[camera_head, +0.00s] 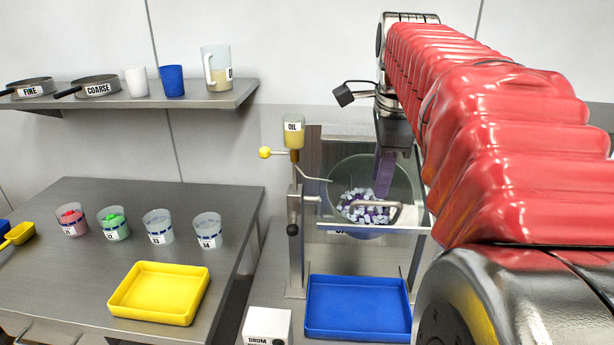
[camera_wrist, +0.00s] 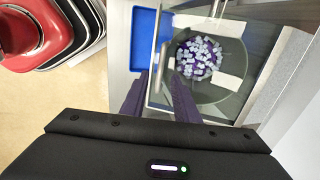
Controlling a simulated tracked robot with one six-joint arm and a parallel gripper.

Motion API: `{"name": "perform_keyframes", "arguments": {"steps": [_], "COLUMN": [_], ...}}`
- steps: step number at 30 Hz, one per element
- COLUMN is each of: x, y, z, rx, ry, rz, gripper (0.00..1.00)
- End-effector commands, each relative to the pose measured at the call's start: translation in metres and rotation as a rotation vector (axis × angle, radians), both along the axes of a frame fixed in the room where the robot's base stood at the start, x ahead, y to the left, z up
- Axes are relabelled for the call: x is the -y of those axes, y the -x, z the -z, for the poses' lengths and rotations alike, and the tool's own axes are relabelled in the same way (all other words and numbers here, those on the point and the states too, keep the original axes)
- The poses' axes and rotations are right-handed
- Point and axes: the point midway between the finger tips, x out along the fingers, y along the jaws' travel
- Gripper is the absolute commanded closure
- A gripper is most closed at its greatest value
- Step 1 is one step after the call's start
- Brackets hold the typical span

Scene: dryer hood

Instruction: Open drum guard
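The drum guard (camera_head: 330,222) is a clear panel with a pale metal edge, standing in front of the round drum (camera_head: 345,170). White and purple pieces lie in the drum. In the wrist view the guard's edge (camera_wrist: 152,92) and a thin bar handle (camera_wrist: 162,66) show near my fingertips. My gripper (camera_wrist: 160,80) has two purple fingers set apart, with the handle appearing to lie between or just beyond their tips. Contact cannot be told. In the head view my gripper (camera_head: 384,192) is in front of the drum's right part and hides some of the guard.
A blue tray (camera_head: 358,308) lies below the guard, and a white box (camera_head: 267,326) is left of it. A side table holds cups and a yellow tray (camera_head: 160,291).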

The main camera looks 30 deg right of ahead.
Motion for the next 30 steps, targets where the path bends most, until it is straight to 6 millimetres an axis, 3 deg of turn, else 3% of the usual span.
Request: {"name": "perform_keyframes", "arguments": {"steps": [9, 21, 30], "x": [0.006, 0.007, 0.007], "y": [-0.008, -0.010, -0.009], "z": [0.041, 0.047, 0.047], "rx": [-0.002, 0.000, 0.000], "ry": [-0.001, 0.000, 0.000], "rz": [0.000, 0.000, 0.001], "gripper": [0.72, 0.72, 0.93]}}
